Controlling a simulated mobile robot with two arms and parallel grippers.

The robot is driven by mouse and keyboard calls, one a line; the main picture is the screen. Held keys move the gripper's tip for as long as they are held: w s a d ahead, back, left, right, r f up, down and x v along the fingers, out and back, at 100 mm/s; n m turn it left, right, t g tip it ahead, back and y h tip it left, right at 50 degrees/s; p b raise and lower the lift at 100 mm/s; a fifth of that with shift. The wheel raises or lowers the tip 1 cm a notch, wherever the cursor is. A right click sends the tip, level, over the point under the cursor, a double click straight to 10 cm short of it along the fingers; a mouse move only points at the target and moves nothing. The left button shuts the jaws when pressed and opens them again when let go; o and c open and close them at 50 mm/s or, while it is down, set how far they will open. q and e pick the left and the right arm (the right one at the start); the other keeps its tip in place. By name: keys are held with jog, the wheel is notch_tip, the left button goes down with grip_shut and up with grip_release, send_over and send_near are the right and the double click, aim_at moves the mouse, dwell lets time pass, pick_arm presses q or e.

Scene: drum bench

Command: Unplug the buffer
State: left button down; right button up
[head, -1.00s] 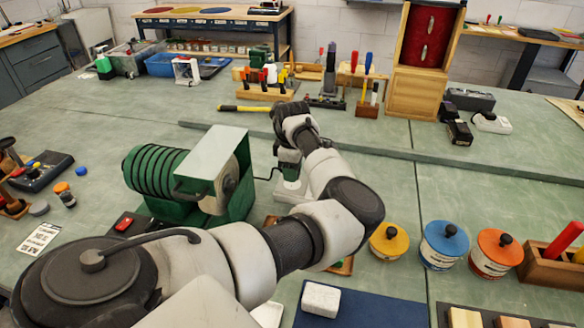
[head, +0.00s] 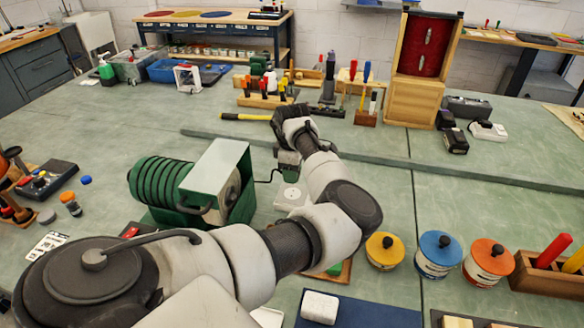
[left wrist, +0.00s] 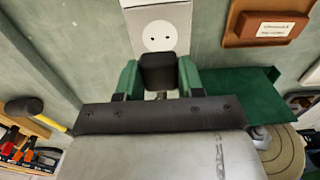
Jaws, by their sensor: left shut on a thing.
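The buffer (head: 222,172) is a green bench machine with a ribbed green body and a wheel, standing left of my left arm in the head view. Its dark cord runs right toward my left gripper (head: 288,163). In the left wrist view, the green fingers of my left gripper (left wrist: 158,78) are shut on a black plug (left wrist: 158,72). The white socket (head: 291,196) shows two bare holes. In the left wrist view the socket (left wrist: 158,35) lies just beyond the plug, which appears clear of it. My right gripper is out of view.
Lidded tins in yellow (head: 385,251), blue (head: 439,254) and orange (head: 487,262) stand at front right. A wooden tool rack (head: 265,97) and a yellow-handled hammer (head: 245,117) are behind the gripper.

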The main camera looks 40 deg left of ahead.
pick_arm(q)
jog(key=c, duration=0.6)
grip_release()
notch_tip(320, 180, up, 11)
jog(key=shift+f+b, duration=0.1)
jog(key=shift+b, duration=0.65)
